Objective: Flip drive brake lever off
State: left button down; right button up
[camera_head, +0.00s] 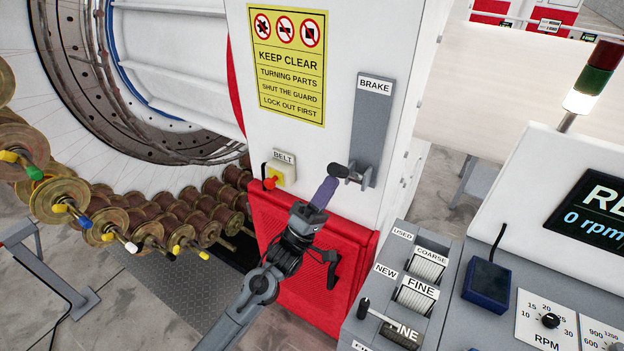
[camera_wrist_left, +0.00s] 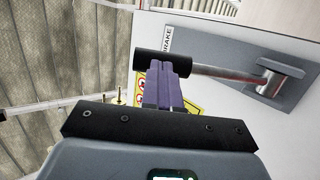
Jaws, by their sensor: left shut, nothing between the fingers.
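The brake lever (camera_head: 350,174) sticks out from a grey plate labelled BRAKE (camera_head: 371,115) on the white cabinet. Its black grip sits at the free end of a metal rod. In the left wrist view the black grip (camera_wrist_left: 163,63) lies right at the tips of my left gripper's fingers, and the rod (camera_wrist_left: 225,75) runs right to its mount on the plate. My left gripper (camera_head: 325,192) has purple fingers, which are shut with nothing between them, just below and left of the grip. Whether the fingertips touch the grip I cannot tell. My right gripper is not in view.
A yellow warning sign (camera_head: 288,66) is above, and a yellow BELT switch with a red knob (camera_head: 270,182) is at left. A red guard panel (camera_head: 300,240) lies behind my arm. Spools (camera_head: 60,200) ring the left side; a grey control desk (camera_head: 490,240) stands right.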

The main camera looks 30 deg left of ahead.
pick_arm(q)
jog(key=w+r+g+p, duration=0.1)
jog(key=p, duration=0.1)
jog(key=w+r+n+y+p, duration=0.1)
jog(key=r+p, duration=0.1)
jog(key=w+r+g+y+p, duration=0.1)
jog(key=r+p, duration=0.1)
jog(key=shift+n+g, duration=0.3)
jog(key=shift+n, duration=0.1)
jog(key=x, duration=0.2)
jog(key=p+x, duration=0.1)
jog(key=x, duration=0.1)
jog(key=shift+w+a, duration=0.15)
jog(key=shift+a, duration=0.2)
jog(key=shift+x, duration=0.8)
jog(key=shift+w+a+f, duration=0.1)
jog(key=shift+w+a, duration=0.05)
jog(key=shift+a, duration=0.1)
pick_arm(e)
notch_tip(320, 180, up, 9)
jog(key=shift+s, duration=0.3)
jog(key=shift+a, duration=0.1)
